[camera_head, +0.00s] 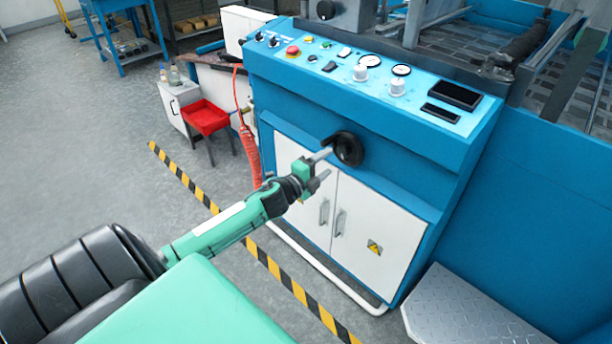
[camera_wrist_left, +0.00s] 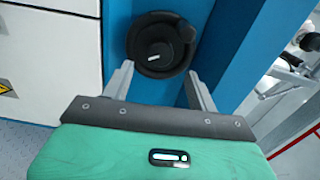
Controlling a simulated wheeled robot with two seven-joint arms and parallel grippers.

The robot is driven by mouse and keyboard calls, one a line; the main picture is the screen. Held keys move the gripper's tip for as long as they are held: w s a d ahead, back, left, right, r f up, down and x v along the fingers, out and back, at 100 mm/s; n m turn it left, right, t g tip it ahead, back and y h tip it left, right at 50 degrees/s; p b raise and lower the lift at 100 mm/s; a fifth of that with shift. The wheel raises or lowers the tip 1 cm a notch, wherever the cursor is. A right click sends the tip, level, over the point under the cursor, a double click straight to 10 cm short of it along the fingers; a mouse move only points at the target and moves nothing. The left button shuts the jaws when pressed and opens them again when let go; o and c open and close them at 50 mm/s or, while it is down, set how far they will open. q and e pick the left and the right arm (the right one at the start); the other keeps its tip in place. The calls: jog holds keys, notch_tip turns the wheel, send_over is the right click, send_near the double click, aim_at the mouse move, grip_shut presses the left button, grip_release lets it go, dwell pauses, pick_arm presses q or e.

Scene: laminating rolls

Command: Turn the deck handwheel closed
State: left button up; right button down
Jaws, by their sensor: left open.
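The deck handwheel (camera_head: 348,149) is a round black wheel on the blue front of the machine, above the white cabinet doors. In the left wrist view the handwheel (camera_wrist_left: 158,44) shows nearly face on, with a knob at its upper right rim and a small white mark on its hub. My left gripper (camera_head: 325,164) is in front of the wheel. In the left wrist view its two grey fingers (camera_wrist_left: 156,80) are spread, with the lower part of the wheel between or just beyond their tips. I cannot tell whether they touch it. My right gripper is not in view.
The control panel (camera_head: 365,72) with knobs, gauges and buttons slopes above the wheel. White cabinet doors (camera_head: 345,215) with handles lie below. A white rail (camera_head: 325,272) runs along the machine's foot. A metal step (camera_head: 465,312) stands at lower right. A red bin (camera_head: 205,118) stands left.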

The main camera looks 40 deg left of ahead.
pick_arm(q)
jog(key=s, duration=0.7)
jog(key=shift+s+a, duration=0.25)
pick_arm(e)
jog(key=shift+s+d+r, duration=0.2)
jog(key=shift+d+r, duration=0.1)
